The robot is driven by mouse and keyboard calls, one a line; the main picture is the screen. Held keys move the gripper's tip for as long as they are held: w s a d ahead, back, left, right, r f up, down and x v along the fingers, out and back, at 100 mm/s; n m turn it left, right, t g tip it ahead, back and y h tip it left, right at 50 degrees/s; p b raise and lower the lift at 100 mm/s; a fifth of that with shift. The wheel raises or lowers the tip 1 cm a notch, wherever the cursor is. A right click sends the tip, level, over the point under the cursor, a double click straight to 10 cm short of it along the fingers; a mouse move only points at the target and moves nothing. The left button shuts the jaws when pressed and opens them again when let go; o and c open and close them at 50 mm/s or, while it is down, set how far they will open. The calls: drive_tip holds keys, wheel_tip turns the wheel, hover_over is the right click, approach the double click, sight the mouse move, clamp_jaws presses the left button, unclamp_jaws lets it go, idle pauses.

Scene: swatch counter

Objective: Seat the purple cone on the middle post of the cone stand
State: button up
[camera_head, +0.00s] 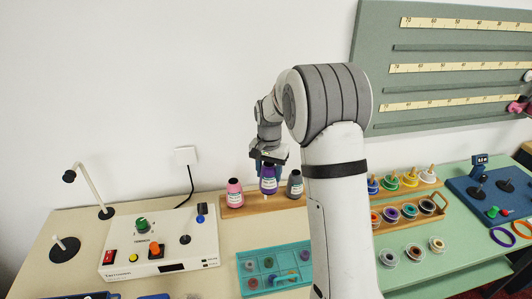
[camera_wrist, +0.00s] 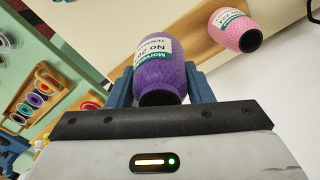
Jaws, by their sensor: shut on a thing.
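The purple cone (camera_head: 268,180) is a purple thread cone with a white and teal label. My gripper (camera_head: 268,160) is shut on it from above and behind; in the wrist view the purple cone (camera_wrist: 160,65) sits between my two blue fingers (camera_wrist: 160,88). The cone stand (camera_head: 250,206) is a long wooden board. The purple cone is over its middle, between a pink cone (camera_head: 234,193) on the left and a grey cone (camera_head: 295,185) on the right. Its lower end looks slightly higher than theirs. The middle post is hidden, so I cannot tell whether they touch.
A white control box (camera_head: 160,240) and a teal tray (camera_head: 275,268) of small parts are in front of the stand. A bent lamp (camera_head: 88,188) stands at left. Wooden racks (camera_head: 408,214) with spools and small cones are on the green table at right.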

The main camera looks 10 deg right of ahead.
drive_tip(key=w+m+p, duration=0.1)
drive_tip(key=w+m, duration=0.1)
drive_tip(key=w+r+m+p, duration=0.1)
drive_tip(key=m, duration=0.2)
drive_tip(key=w+m+p, duration=0.1)
drive_tip(key=w+m, duration=0.1)
drive_tip(key=shift+w+r+m+p, duration=0.2)
drive_tip(key=shift+w+m+p, duration=0.1)
drive_tip(key=shift+w, duration=0.05)
drive_tip(key=shift+f, duration=0.1)
drive_tip(key=shift+f+b, duration=3.55)
drive_tip(key=shift+f, duration=2.05)
drive_tip(key=o, duration=1.1)
